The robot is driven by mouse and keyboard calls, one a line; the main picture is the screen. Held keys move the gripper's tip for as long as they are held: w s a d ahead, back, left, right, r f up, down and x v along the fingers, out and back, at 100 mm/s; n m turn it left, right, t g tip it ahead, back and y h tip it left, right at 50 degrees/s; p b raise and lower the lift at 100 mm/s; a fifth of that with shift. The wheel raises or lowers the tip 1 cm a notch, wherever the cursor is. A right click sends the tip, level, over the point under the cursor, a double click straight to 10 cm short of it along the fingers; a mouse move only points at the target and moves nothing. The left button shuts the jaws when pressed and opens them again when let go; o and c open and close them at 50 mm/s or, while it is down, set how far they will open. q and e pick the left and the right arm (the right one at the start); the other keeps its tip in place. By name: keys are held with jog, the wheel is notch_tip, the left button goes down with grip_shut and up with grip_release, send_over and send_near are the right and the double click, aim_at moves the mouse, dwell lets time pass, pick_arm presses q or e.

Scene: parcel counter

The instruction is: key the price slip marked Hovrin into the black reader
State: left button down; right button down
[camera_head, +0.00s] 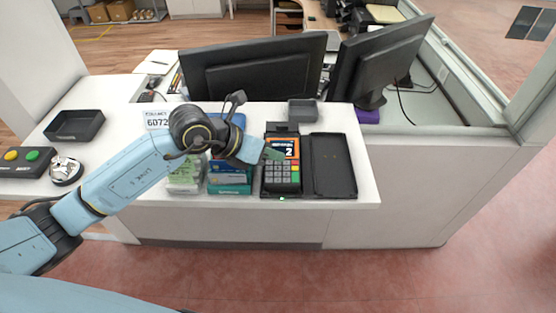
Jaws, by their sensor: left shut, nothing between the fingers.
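The black reader (269,180) stands on the white counter, with a keypad and an orange screen that shows a 2. A white slip (156,119) with the number 6072 stands behind my left arm; the small word above the number is too small to read. My left gripper (274,155) is shut and empty. Its tip is over the upper part of the reader, just below the screen and close to the top keys; I cannot tell whether it touches. My right gripper is not in view.
An open black tray (347,166) lies right of the reader. Stacked teal and blue boxes (230,188) and green-white packs (184,187) stand left of it. Two monitors (250,72) rise behind. A button box (22,172), silver bell (66,170) and dark tray (74,126) are at left.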

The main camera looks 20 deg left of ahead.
aim_at(278, 172)
pick_arm(q)
jog(key=shift+s+a+f, duration=0.15)
jog(key=shift+s+a, duration=0.15)
jog(key=shift+s, duration=0.55)
jog(key=shift+s+a+f, duration=0.15)
jog(key=shift+s+a, duration=0.1)
jog(key=shift+s, duration=0.6)
jog(key=shift+f, duration=0.15)
jog(key=shift+w+f, duration=0.15)
jog(key=shift+f, duration=0.1)
jog(key=shift+f+b, duration=0.3)
jog(key=shift+b, duration=0.15)
jog(key=shift+r, duration=0.1)
jog(key=shift+r+p, duration=0.6)
jog(key=shift+p, duration=0.05)
